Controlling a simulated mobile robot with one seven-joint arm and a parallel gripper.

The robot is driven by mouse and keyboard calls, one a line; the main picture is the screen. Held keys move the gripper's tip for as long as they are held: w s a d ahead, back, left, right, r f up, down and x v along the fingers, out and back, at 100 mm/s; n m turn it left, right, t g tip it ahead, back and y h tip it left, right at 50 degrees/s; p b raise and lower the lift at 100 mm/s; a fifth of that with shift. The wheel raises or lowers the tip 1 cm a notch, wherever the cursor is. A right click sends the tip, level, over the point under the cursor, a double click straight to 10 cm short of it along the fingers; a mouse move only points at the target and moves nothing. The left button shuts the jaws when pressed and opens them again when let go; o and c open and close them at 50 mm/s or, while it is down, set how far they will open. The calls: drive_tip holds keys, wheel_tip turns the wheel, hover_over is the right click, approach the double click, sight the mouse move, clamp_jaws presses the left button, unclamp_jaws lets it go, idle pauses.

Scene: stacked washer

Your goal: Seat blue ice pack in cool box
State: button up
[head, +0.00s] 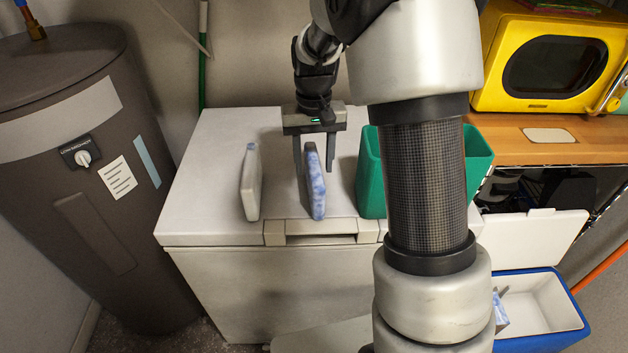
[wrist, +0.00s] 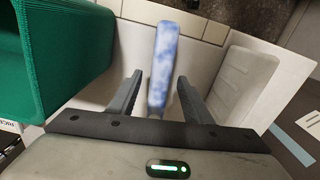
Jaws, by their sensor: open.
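The blue ice pack (head: 316,185), mottled blue and white, stands on edge on a white chest-like appliance. My gripper (head: 315,168) is open above the appliance, pointing down, with its fingers on either side of the pack. In the wrist view the ice pack (wrist: 163,65) lies between the two open fingers (wrist: 159,76), with a gap visible on each side. The cool box (head: 558,312) is at the lower right, blue outside and white inside, with its white lid (head: 530,240) open. A blue-and-white item (head: 500,312) shows at its left inside; my arm partly hides the box.
A pale grey-white pack (head: 250,182) stands left of the ice pack on the appliance top (head: 215,150). A green bin (head: 370,175) stands to the right, partly behind my arm. A grey tank (head: 80,160) is at far left, a yellow microwave (head: 540,60) at upper right.

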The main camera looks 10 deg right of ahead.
drive_tip(key=shift+f, duration=0.5)
clamp_jaws()
drive_tip(key=shift+r, duration=0.1)
